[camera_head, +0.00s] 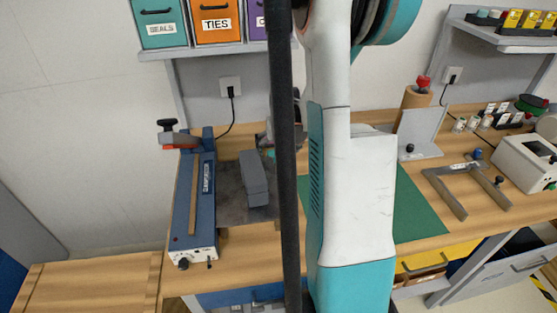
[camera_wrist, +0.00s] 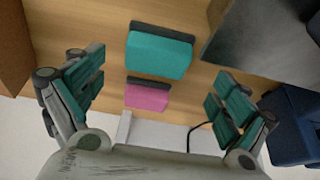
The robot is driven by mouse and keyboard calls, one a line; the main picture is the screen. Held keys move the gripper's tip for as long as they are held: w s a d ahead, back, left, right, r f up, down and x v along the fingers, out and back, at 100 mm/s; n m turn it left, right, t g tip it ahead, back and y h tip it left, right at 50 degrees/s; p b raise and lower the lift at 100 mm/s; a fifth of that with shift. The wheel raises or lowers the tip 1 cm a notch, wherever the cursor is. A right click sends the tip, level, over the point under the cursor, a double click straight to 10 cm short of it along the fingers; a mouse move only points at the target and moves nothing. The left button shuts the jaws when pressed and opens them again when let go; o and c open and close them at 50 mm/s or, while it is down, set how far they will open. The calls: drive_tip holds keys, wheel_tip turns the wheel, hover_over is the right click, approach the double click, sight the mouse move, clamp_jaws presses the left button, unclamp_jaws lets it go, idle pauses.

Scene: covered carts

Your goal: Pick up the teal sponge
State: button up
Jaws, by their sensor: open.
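The teal sponge (camera_wrist: 159,52) lies on the wooden bench in the wrist view, above centre, with a dark grey layer along its upper edge. My gripper (camera_wrist: 156,86) is open and empty, its two teal-padded fingers spread wide to left and right. The sponge lies beyond the fingertips, between their lines, and looks untouched. A pink sponge (camera_wrist: 147,96) with a dark layer lies just below the teal one. In the head view my arm and a dark post hide both sponges and most of my gripper.
A blue sealer (camera_head: 194,205) stands left on the bench beside a grey block (camera_head: 255,178); the sealer also shows at the wrist view's right edge (camera_wrist: 292,125). A dark grey plate (camera_wrist: 255,35) lies upper right there. A cable and the wall are close behind the sponges.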

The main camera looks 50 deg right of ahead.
sight(279, 153)
drive_tip(key=b+x, duration=0.2)
drive_tip(key=x, duration=0.3)
drive_tip(key=shift+s+d+f, duration=0.1)
drive_tip(key=shift+d+f, duration=0.05)
drive_tip(key=shift+d, duration=0.05)
drive_tip(key=c, duration=1.2)
